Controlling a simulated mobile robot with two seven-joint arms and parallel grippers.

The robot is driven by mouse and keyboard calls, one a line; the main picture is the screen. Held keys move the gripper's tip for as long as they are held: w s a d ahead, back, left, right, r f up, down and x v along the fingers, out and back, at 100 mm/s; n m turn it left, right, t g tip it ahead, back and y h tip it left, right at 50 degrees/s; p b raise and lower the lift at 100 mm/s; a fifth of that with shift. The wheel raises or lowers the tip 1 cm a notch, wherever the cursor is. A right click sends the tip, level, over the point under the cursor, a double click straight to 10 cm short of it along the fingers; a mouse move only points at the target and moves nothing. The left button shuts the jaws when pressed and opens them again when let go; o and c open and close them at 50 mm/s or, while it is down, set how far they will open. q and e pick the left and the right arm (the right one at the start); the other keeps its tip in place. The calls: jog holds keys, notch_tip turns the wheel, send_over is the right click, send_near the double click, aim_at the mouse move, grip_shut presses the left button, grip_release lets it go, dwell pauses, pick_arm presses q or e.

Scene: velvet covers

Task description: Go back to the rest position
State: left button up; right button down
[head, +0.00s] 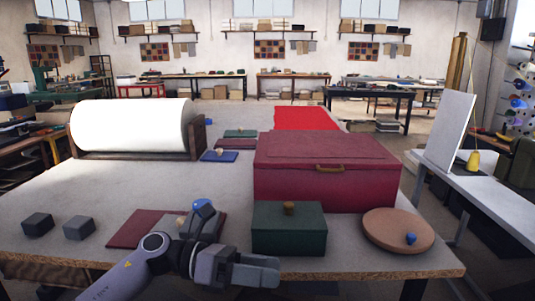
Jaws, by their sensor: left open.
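My left arm comes in from the bottom left over the front of the table (80,195). My left gripper (268,269) is open near the front edge, just below and in front of the green box (289,238), and nothing shows between its fingers. A dark red flat cover (128,234) lies behind my left arm and is partly hidden by it. A blue rounded piece shows just above my wrist; I cannot tell what it belongs to. My right gripper is not in view.
A large red box (325,160) stands behind the green box. A round brown lid (397,231) with a blue knob lies at the right. Two dark blocks (38,224) sit at the left. A white roll (132,126) stands at the back left. Table between blocks and roll is clear.

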pick_arm(q)
jog(key=s+a+f+n+t+y, duration=0.1)
jog(key=a+f+n+t+y, duration=0.35)
jog(key=n, duration=0.75)
jog(key=s+a+f+n+t+y, duration=0.1)
jog(key=a+f+n+t+y, duration=0.15)
jog(key=f+n+t, duration=0.7)
jog(key=s+a+f+n+t+y, duration=0.2)
jog(key=a+n+t, duration=0.25)
jog(key=n, duration=0.95)
jog(key=s+a+f+n+g+y, duration=0.3)
jog(key=s+a+f+n, duration=0.1)
jog(key=s+f, duration=0.3)
jog(key=s+a+f+n+g+y, duration=0.3)
jog(key=s+a+f+n, duration=0.1)
jog(key=s+f+n, duration=0.3)
jog(key=shift+s+f, duration=0.2)
jog(key=shift+s, duration=0.45)
